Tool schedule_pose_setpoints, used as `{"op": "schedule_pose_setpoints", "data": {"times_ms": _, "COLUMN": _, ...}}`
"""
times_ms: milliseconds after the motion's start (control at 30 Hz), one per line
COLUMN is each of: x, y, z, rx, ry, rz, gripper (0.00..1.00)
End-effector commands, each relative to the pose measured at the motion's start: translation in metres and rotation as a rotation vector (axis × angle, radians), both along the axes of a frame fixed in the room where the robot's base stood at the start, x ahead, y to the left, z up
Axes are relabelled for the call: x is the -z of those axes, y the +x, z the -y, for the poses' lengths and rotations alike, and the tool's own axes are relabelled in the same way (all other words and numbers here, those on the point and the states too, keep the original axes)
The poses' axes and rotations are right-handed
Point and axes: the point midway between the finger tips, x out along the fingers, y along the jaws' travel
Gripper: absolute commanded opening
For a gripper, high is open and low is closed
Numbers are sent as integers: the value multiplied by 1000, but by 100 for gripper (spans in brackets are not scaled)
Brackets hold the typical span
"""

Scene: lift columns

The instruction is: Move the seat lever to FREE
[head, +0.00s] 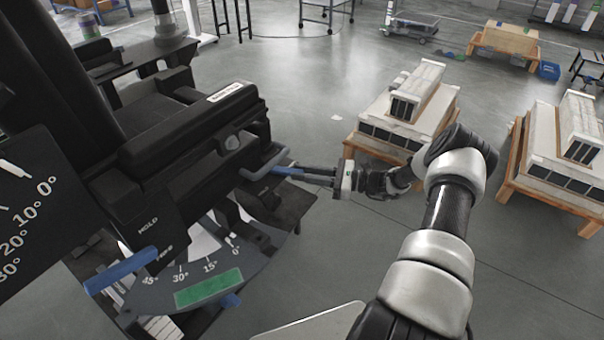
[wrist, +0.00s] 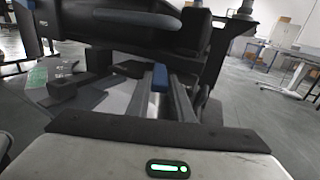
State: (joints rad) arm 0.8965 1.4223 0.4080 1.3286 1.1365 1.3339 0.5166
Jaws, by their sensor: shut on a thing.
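My gripper (head: 283,171) is shut on a blue lever end (wrist: 160,78) at the right side of the black machine. In the head view a blue-grey bent handle (head: 262,162) shows right at my fingertips. A black plate (head: 150,228) on the machine carries the words HOLD and, lower, what reads as FREE. A second blue lever (head: 120,270) sticks out at the lower left, below that plate and apart from my gripper. I cannot tell from the labels which setting the gripped lever stands at.
A grey angle scale (head: 205,272) with a green band lies below the machine. A large degree plate (head: 25,210) stands at the left edge. White units on wooden pallets (head: 405,115) stand beyond my arm, with another pallet (head: 555,160) at the right.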

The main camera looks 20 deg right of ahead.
Motion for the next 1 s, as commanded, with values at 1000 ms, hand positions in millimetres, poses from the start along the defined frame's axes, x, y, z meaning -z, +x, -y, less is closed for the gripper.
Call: {"op": "schedule_pose_setpoints", "data": {"times_ms": 1000, "x": -2, "y": -14, "z": 27, "rx": 6, "ry": -2, "rz": 1, "gripper": 39}}
